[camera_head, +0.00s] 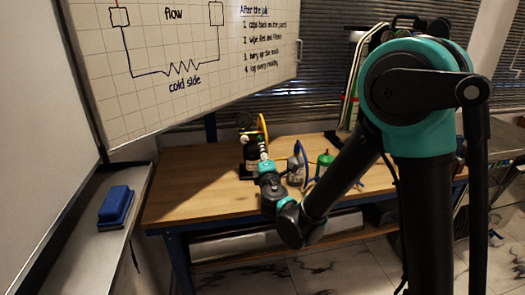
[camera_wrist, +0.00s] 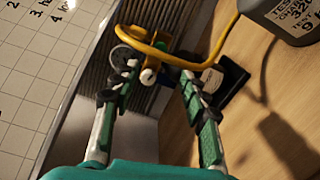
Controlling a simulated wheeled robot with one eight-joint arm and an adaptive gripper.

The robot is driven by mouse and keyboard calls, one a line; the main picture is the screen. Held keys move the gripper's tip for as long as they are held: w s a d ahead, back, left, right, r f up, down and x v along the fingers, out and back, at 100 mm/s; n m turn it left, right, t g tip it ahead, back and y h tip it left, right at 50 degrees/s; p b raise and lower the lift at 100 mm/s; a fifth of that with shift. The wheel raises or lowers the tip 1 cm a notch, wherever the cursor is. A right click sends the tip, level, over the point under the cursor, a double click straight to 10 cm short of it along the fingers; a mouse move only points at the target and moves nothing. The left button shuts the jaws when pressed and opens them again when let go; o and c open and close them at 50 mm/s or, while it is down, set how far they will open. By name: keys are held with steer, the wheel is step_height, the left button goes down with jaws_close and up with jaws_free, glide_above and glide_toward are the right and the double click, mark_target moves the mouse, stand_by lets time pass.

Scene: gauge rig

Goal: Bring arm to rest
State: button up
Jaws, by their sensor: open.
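My arm reaches down from the right side of the head view to the wooden bench. My gripper (camera_head: 264,152) is in front of the gauge rig (camera_head: 245,122), a dark stand with a round dial and a yellow hose, and partly covers it. In the wrist view my gripper (camera_wrist: 162,82) is open, its two green-and-white fingers apart. The rig, with its yellow hose (camera_wrist: 190,62) and a white knob (camera_wrist: 148,76), lies beyond the fingertips. No object is clearly held. I cannot tell whether a finger touches the rig.
The wooden bench (camera_head: 200,190) also carries a grey bottle (camera_head: 295,168) and a green bottle (camera_head: 324,161) right of my gripper. A whiteboard (camera_head: 180,100) hangs at left, above a ledge with a blue eraser (camera_head: 115,206). A dark labelled container (camera_wrist: 285,18) stands close by. The bench's left part is clear.

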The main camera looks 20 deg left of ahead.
steer(key=shift+s+d, duration=0.15)
steer(key=shift+s, duration=0.2)
